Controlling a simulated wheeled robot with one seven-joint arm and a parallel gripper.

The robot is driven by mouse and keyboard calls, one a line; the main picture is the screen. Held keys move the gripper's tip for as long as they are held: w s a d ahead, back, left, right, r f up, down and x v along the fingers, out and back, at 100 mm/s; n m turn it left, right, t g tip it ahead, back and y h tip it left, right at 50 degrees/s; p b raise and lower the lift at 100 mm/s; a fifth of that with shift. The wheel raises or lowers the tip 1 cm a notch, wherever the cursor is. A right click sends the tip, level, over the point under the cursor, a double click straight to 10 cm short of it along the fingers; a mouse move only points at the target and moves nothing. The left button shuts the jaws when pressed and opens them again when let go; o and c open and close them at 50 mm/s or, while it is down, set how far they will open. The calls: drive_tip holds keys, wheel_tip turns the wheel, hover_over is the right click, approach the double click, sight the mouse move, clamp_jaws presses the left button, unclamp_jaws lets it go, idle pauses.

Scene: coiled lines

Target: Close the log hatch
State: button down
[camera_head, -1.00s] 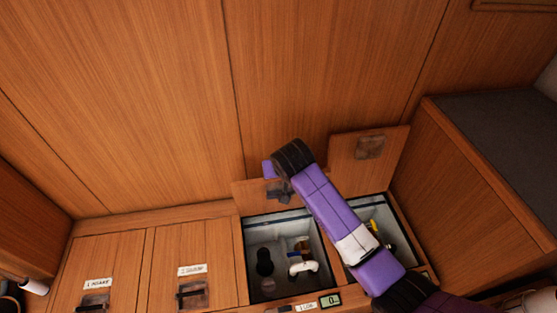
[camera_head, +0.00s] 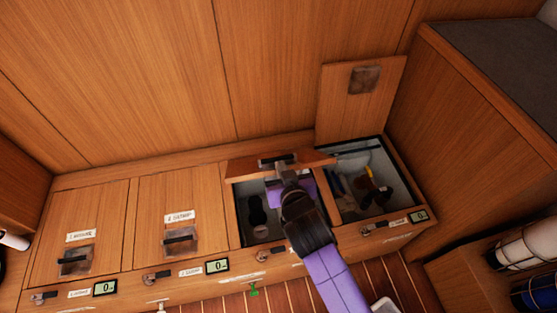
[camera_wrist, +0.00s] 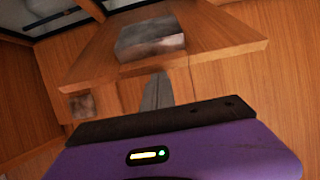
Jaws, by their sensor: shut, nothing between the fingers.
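The log hatch lid (camera_head: 240,168), a wooden board with a dark handle (camera_head: 278,160), is tilted partway over its open compartment (camera_head: 243,212), third from left. In the wrist view the lid (camera_wrist: 225,52) shows close up with its metal handle plate (camera_wrist: 150,38). My gripper (camera_head: 285,172) is shut and empty, at the lid's near edge over the compartment. It also shows in the wrist view (camera_wrist: 157,90), close against the board; I cannot tell whether it touches. My arm and purple gripper body hide part of the compartment's inside.
The rightmost hatch lid (camera_head: 362,105) stands open against the wall, its compartment (camera_head: 350,200) holding yellow and dark items. The two left hatches (camera_head: 95,245) (camera_head: 180,240) are closed. A cabinet (camera_head: 465,140) stands at right. Small displays (camera_head: 217,266) line the front edge.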

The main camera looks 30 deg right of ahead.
drive_tip(key=shift+s+a+f+t+h+b, duration=0.15)
drive_tip(key=shift+s+a+f+t+b, duration=0.4)
drive_tip(key=shift+s+f+b, duration=2.05)
drive_tip(key=shift+s+a+f+t+h+b, duration=0.2)
drive_tip(key=shift+s+a+f+t+b, duration=0.5)
drive_tip(key=shift+f+b, duration=3.6)
drive_tip(key=shift+s+a+f+t+h+b, duration=0.15)
drive_tip(key=shift+s+a+f+t+b, duration=0.25)
drive_tip(key=shift+s+f+b, duration=2.9)
drive_tip(key=w+r+b, duration=0.2)
drive_tip(key=w, duration=0.1)
